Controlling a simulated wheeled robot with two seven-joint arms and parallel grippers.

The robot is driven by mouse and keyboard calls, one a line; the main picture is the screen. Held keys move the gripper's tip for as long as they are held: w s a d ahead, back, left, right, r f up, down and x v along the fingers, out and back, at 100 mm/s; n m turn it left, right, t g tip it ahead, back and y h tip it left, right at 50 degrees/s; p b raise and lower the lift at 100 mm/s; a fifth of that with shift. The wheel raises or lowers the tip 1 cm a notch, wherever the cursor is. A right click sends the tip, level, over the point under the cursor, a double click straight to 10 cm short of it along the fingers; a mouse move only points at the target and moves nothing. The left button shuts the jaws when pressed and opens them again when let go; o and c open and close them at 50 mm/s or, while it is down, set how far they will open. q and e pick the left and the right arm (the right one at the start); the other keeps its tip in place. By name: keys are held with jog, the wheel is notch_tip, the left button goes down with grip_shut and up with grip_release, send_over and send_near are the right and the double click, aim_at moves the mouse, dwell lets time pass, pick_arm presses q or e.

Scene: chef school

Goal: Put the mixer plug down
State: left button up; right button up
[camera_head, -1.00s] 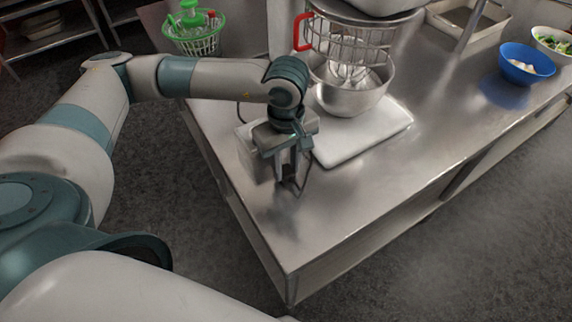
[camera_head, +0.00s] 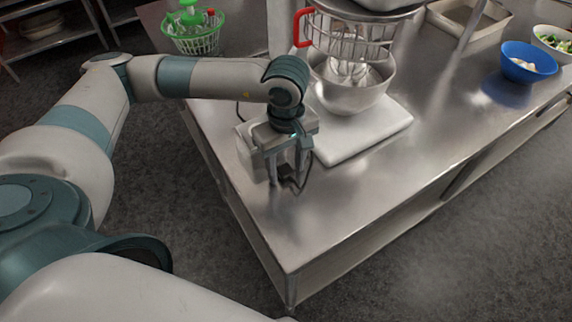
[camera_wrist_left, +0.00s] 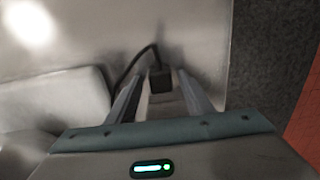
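The black mixer plug (camera_head: 287,181) is small and dark, at the steel table top near the corner closest to me. In the left wrist view the plug (camera_wrist_left: 160,81) sits between my fingers, with a gap on each side, and its black cord curves away behind it. My left gripper (camera_head: 288,180) points down over the plug, with its fingers apart and open around it. It also shows open in the left wrist view (camera_wrist_left: 161,98). The mixer (camera_head: 350,70) stands behind, with a steel bowl and a white base. My right gripper is not in view.
The steel table (camera_head: 330,215) is bare in front of and right of my left gripper. A green basket (camera_head: 195,42) stands at the back left. A blue bowl (camera_head: 527,65) and a white bowl (camera_head: 553,45) stand at the right. A tray (camera_head: 470,20) lies behind.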

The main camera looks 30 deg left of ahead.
aim_at(287, 169)
pick_arm(q)
jog(key=shift+r, duration=0.1)
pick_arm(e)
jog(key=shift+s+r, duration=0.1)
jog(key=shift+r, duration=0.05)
pick_arm(q)
jog(key=shift+r+p, duration=0.35)
jog(key=shift+p, duration=0.3)
jog(key=shift+r, duration=0.95)
notch_tip(287, 169, up, 3)
jog(key=shift+r+b, duration=0.1)
jog(key=shift+b, duration=0.65)
notch_tip(287, 169, up, 7)
jog(key=b, duration=0.1)
jog(key=shift+b, duration=0.4)
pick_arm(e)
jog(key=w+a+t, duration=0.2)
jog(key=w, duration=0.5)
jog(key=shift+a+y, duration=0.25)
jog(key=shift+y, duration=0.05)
pick_arm(q)
jog(key=shift+r, duration=0.1)
